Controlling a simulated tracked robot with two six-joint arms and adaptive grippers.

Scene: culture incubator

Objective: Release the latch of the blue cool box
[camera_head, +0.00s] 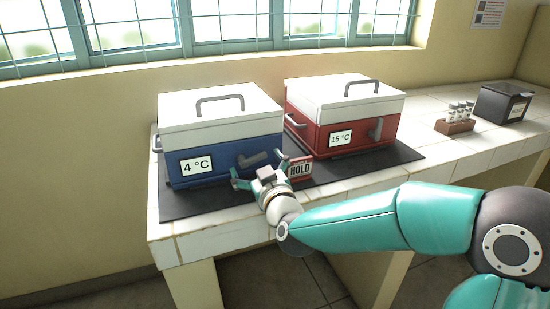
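The blue cool box (218,156) has a white lid and a "4 °C" label, and stands on the dark mat at the left of the counter. Its grey latch (256,158) is on the front face toward the right and lies near level, tilted slightly. My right gripper (258,168) is in front of the latch, its fingers spread to either side. Whether it touches the latch I cannot tell. The lid (219,113) looks shut. My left gripper is not in view.
A red cool box (328,130) marked "15 °C", with its latch (376,129) upright, stands to the right. A "HOLD" sign (300,169) is close beside my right gripper. A vial rack (455,126) and a dark box (503,103) stand further right.

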